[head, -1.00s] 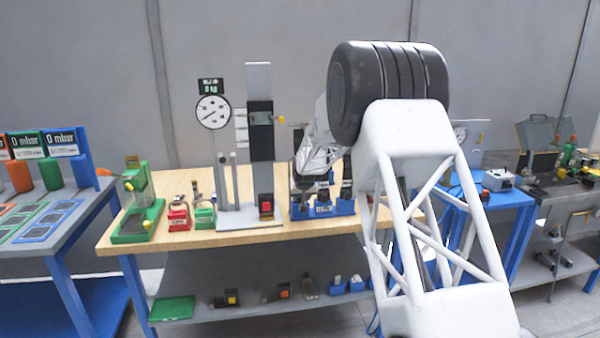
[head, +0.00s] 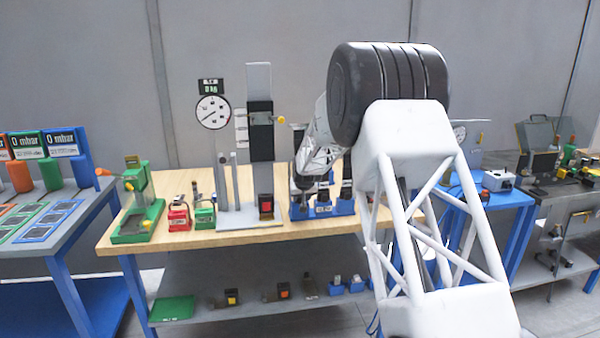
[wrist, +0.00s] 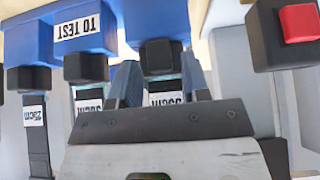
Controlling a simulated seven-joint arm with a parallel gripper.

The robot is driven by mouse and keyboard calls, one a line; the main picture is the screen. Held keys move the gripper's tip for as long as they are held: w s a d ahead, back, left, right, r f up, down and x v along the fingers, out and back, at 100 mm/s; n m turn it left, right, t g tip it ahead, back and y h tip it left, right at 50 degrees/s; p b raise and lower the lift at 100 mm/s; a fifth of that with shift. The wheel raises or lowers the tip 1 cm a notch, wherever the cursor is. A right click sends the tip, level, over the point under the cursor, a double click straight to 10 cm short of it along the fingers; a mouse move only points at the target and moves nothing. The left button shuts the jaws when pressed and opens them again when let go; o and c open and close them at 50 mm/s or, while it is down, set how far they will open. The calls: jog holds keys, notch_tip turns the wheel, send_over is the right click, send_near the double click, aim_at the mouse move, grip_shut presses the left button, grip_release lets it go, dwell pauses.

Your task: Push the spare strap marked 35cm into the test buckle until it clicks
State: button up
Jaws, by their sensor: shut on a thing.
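In the wrist view my gripper (wrist: 162,82) has its fingers on either side of a dark strap end (wrist: 158,57) at the blue holder marked TO TEST (wrist: 105,30). It is shut on that strap, whose upside-down label (wrist: 167,98) is partly hidden and seems to read 35cm. Two other straps hang beside it, one with a half-hidden label (wrist: 88,104) and one with a label (wrist: 34,115) I cannot read surely. The test buckle (wrist: 262,45), black with a red button, is to the right, apart from my gripper. In the head view the buckle (head: 266,207) stands left of the holder (head: 322,209).
A tall grey stand (head: 259,80) with a dial gauge (head: 213,111) rises behind the buckle. Red (head: 178,215) and green (head: 204,215) fixtures stand on the wooden bench (head: 170,240) farther left. The front strip of the bench is clear.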

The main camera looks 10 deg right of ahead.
jog(key=shift+s+f, duration=0.25)
jog(key=shift+f, duration=0.7)
jog(key=shift+c, duration=0.4)
jog(key=shift+r, duration=0.1)
grip_shut()
notch_tip(320, 180, up, 7)
jog(key=shift+w+f, duration=0.2)
jog(key=shift+w, duration=0.05)
jog(key=shift+s, duration=0.15)
jog(key=shift+s, duration=2.8)
